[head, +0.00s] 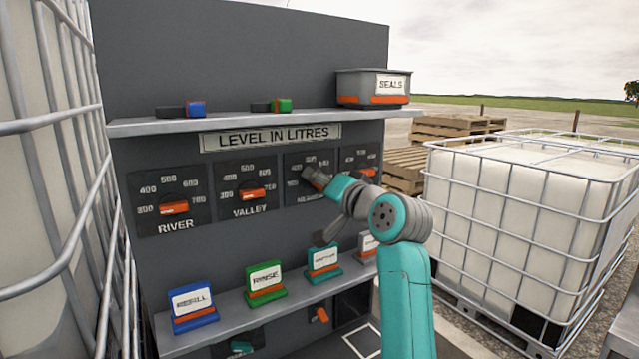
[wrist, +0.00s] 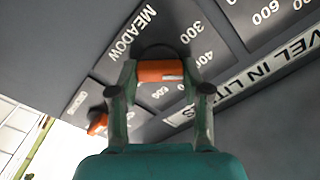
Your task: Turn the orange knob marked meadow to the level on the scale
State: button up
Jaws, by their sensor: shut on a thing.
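The orange meadow knob (wrist: 160,71) sits on a dark dial plate marked MEADOW (wrist: 132,34), seen turned round in the wrist view. White numbers on its scale include 300, 400 and 600; others are covered. My gripper (wrist: 160,82) is shut on the knob, with one finger on each side. The knob's bar lies across the wrist picture; which number it points to is unclear. In the head view my gripper (head: 314,178) is at the third dial plate (head: 296,165) and hides the knob and most of the label.
The river knob (head: 174,208) and valley knob (head: 251,194) are to the left, and a fourth orange knob (head: 370,173) is close on the right. A shelf with a SEALS box (head: 374,88) is above. A lower shelf (head: 220,320) holds several labelled blocks. A caged tank (head: 530,210) stands right.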

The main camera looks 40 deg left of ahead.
jog(key=m, duration=0.8)
jog(key=shift+w+f+m, duration=0.1)
jog(key=shift+f+m, duration=0.05)
jog(key=shift+m, duration=0.55)
jog(key=o, duration=1.2)
jog(key=shift+c, duration=0.2)
jog(key=shift+d, duration=0.1)
jog(key=v, duration=1.2)
